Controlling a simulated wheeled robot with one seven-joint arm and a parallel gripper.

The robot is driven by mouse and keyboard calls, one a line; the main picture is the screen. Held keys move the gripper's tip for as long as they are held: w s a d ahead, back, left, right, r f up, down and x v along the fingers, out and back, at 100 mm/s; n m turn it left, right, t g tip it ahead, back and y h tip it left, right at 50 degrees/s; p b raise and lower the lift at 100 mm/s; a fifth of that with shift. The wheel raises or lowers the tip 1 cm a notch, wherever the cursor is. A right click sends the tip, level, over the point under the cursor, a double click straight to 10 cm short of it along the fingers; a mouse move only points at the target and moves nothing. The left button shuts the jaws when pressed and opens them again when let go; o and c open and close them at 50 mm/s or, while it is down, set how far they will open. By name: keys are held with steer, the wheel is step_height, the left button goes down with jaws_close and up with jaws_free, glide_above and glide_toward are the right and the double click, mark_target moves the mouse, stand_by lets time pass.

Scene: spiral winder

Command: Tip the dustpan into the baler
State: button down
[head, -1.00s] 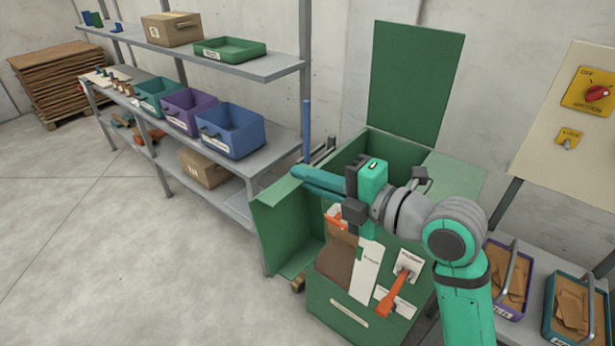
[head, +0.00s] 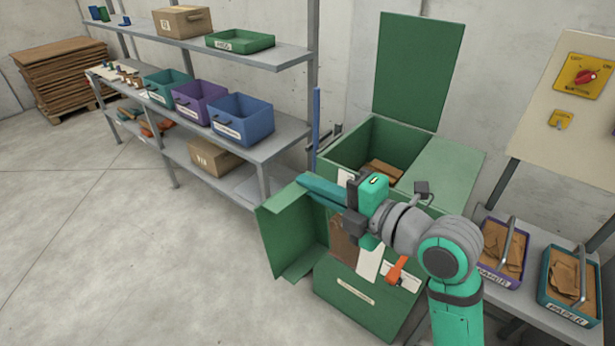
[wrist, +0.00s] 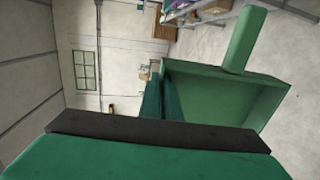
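The green baler (head: 335,306) stands beside the shelf, with its lid (head: 408,75) raised. Brown cardboard pieces (head: 385,168) show inside its open top chamber. A green pan-shaped piece, which I take for the dustpan (head: 282,238), hangs steeply at the left of the baler, below the chamber rim. My gripper (head: 308,187) points left, its teal fingers at the dustpan's top edge. In the wrist view, the fingers (wrist: 150,97) are close together against one edge of the dustpan (wrist: 215,92). Its visible inside looks bare, and a block handle (wrist: 245,40) sticks out.
The shelf (head: 280,137) with colored bins is close behind and left of the dustpan. A control panel (head: 560,95) is at the right. Two bins of paper (head: 503,250) (head: 570,285) stand at lower right. The floor at left is clear.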

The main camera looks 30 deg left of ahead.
steer(key=w+d+f+m+t+h, duration=0.2)
steer(key=d+f+m+t+h, duration=0.2)
steer(key=f, duration=1.3)
steer(key=w+d+f+m+t+h, duration=0.3)
steer(key=d+f+m+h, duration=0.3)
steer(key=d+f, duration=0.5)
steer(key=w+d+f+m+t+h, duration=0.3)
steer(key=d+f+m+t+h, duration=0.2)
steer(key=f, duration=1.8)
steer(key=shift+d+f+m+t+h, duration=0.3)
steer(key=shift+d+f+t+h, duration=0.1)
steer(key=shift+d, duration=0.8)
